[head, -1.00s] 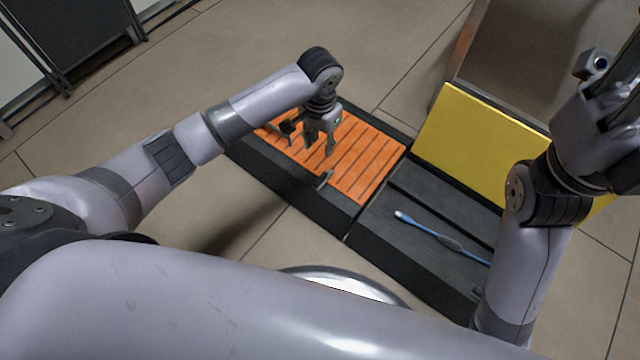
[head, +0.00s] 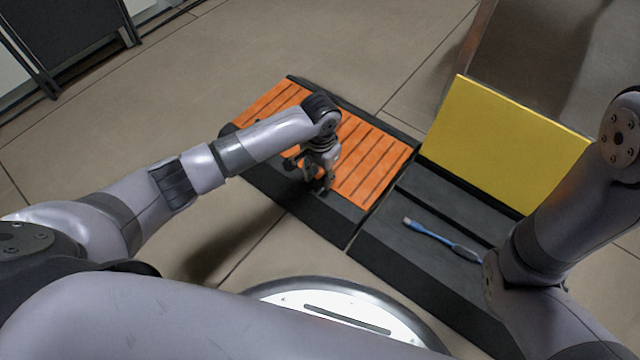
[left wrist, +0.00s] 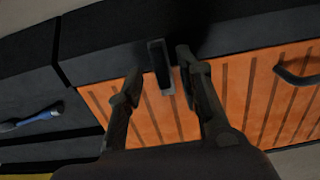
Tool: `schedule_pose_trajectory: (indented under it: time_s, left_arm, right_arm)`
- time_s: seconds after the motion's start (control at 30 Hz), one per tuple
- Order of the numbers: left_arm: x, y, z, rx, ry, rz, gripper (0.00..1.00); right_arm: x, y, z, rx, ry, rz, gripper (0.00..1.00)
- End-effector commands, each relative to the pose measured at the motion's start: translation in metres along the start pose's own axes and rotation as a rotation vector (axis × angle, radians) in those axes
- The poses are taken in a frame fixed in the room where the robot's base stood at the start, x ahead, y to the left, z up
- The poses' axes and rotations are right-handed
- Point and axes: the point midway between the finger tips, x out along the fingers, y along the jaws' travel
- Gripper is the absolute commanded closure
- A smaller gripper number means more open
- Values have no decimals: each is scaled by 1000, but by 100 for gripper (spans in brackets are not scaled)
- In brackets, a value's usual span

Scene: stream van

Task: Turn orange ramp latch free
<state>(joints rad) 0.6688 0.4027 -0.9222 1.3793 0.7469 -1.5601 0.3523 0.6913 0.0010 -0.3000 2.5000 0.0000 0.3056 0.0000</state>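The orange ramp (head: 375,165) is a grooved panel in a black frame on the floor, and it also shows in the left wrist view (left wrist: 258,100). A dark grey latch tab (left wrist: 160,68) stands at the ramp's edge beside the black border. My left gripper (head: 318,188) is low over the near edge of the ramp and mostly hides the latch in the head view. In the left wrist view its fingers (left wrist: 158,78) are apart, with the tab between them. Whether either finger touches the tab I cannot tell. My right gripper is out of view.
A dark curved handle (left wrist: 297,74) sits on the ramp's other side. To the right is a black section (head: 400,245) with a blue-handled tool (head: 435,236) on it and a yellow panel (head: 505,145) behind.

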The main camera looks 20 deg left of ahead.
Motion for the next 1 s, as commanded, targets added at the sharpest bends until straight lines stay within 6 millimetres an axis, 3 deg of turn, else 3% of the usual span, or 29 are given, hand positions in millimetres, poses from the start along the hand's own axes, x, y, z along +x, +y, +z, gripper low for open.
schedule_pose_trajectory:
  time_s: [0.03, 0.13, 0.5, 1.0]
  left_arm:
    - [10, 0, 0, 1, 0, 0, 67]
    - [16, 0, 0, 1, 0, 0, 67]
    - [18, 0, 0, 0, 0, 0, 67]
    - [18, 0, 0, 0, 0, 0, 100]
  right_arm:
    - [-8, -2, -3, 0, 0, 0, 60]
    - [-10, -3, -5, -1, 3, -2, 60]
    - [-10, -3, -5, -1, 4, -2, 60]
    - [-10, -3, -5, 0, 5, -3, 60]
